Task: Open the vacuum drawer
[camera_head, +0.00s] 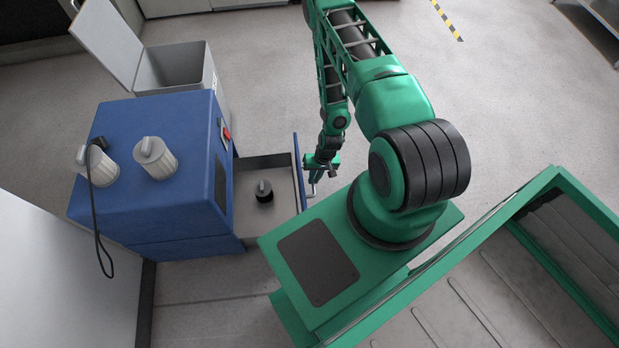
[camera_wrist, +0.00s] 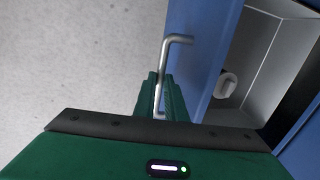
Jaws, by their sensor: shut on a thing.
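The vacuum drawer (camera_head: 262,160) stands pulled out from the right side of the blue vacuum machine (camera_head: 150,205). Its grey inside shows, with a black round part with a grey knob (camera_head: 264,191) in it. In the wrist view the drawer's blue front (camera_wrist: 203,55) and part of its inside are visible. My gripper (camera_head: 321,166) is at the outer side of the drawer front. In the wrist view, my gripper (camera_wrist: 158,92) is shut on the bent metal handle (camera_wrist: 178,39). The handle's lower part is between the fingers.
Two grey canisters (camera_head: 156,158) and a black cable (camera_head: 97,225) are on top of the machine. An open grey bin (camera_head: 180,68) stands behind it. My green base is close to the drawer's near right corner. Grey floor (camera_head: 262,75) is clear beyond the drawer.

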